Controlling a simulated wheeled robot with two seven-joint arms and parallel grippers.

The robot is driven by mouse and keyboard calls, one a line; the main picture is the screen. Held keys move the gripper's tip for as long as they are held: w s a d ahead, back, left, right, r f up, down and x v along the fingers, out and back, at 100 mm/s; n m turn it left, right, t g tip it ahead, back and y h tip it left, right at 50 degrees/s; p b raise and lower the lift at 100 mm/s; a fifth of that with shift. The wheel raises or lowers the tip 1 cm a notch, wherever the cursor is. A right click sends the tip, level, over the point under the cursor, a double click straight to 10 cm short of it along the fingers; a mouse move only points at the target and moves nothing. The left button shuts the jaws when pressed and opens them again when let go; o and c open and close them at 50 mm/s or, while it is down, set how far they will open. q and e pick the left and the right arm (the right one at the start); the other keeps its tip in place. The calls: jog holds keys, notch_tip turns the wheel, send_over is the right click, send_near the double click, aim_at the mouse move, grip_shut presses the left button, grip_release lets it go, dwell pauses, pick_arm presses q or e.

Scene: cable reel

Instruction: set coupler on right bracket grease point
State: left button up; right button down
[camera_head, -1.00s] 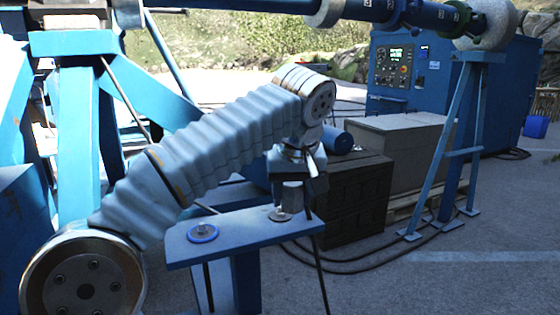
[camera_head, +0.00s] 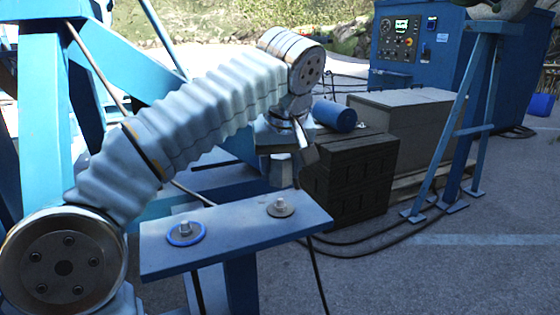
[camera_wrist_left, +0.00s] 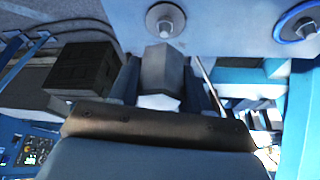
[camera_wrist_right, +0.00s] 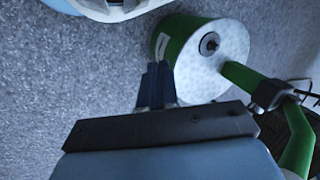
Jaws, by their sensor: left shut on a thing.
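A blue bracket plate (camera_head: 235,235) carries two grease points. The left one (camera_head: 186,232) has a blue ring, the right one (camera_head: 280,207) a plain grey washer. My left gripper (camera_head: 291,150) is beyond the plate's far edge, shut on the grey coupler (camera_wrist_left: 163,72). The coupler is apart from both points. In the left wrist view it sits between the fingers, close to the grey-washered point (camera_wrist_left: 165,20); the blue-ringed point (camera_wrist_left: 298,22) is farther right. My right gripper (camera_wrist_right: 157,82) shows only in its wrist view, shut and empty, near a green drum.
The green drum (camera_wrist_right: 180,40) with a pale end lies on grey ground. Dark crates (camera_head: 350,180) and a grey box (camera_head: 405,125) stand behind the bracket. A blue cylinder (camera_head: 334,116) rests on the crates. A blue stand (camera_head: 465,130) is farther right.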

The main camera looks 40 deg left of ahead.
aim_at(281, 199)
pick_arm(q)
notch_tip(281, 199, down, 4)
jog(key=shift+r+b, duration=0.2)
jog(key=shift+b, duration=1.05)
jog(key=shift+f+b, duration=0.55)
jog(key=shift+f, duration=0.2)
jog(key=shift+s+d, duration=0.1)
jog(key=o, duration=1.2)
jog(key=p+v, duration=0.4)
jog(key=v, duration=1)
jog(key=shift+p, duration=0.35)
jog(key=shift+f, duration=0.1)
